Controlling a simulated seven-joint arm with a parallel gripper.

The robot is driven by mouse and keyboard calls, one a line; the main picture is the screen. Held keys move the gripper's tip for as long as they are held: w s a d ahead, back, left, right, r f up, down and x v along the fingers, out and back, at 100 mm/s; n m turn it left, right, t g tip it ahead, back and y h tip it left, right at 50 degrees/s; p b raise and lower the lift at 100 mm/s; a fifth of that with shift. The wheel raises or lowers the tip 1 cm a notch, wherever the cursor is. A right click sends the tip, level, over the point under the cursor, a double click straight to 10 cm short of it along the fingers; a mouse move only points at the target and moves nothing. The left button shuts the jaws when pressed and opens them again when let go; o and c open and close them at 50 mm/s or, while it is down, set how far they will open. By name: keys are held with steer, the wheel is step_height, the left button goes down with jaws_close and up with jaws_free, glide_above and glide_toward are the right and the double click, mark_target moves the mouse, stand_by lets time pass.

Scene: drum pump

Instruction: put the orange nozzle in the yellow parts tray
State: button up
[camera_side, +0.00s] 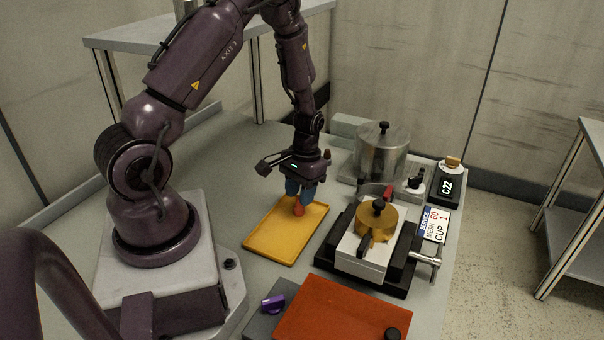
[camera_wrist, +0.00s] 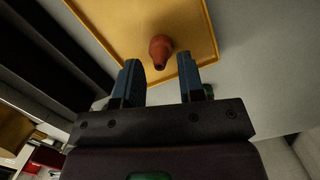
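The orange nozzle (camera_side: 299,209) is at the yellow parts tray (camera_side: 262,246), over its right half, and appears to rest on the tray floor. The nozzle also shows in the wrist view (camera_wrist: 161,48), its narrow end towards me, against the tray floor (camera_wrist: 118,22). My gripper (camera_side: 300,196) is just above the nozzle, pointing down. In the wrist view my gripper's two blue fingers (camera_wrist: 160,76) are apart, with the nozzle seen between and beyond them and clear space on both sides. The gripper looks open and empty.
Right of the tray stands a black and white fixture (camera_side: 362,252) with a brass cap (camera_side: 377,216). A metal pot (camera_side: 381,150) is behind it. An orange-red plate (camera_side: 335,312) and a purple knob (camera_side: 273,303) lie in front. The table left of the tray is clear.

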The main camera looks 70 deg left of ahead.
steer(key=w+d+r+m+t, duration=0.1)
steer(key=w+d+r+t, duration=0.15)
steer(key=r, duration=1.55)
steer(key=s+d+r+m+t, duration=0.4)
steer(key=s+d+r, duration=0.6)
steer(key=d+r, duration=0.3)
steer(key=shift+s+d+t+y, duration=0.35)
steer(key=shift+s+d+y, duration=0.05)
steer(key=shift+d, duration=0.1)
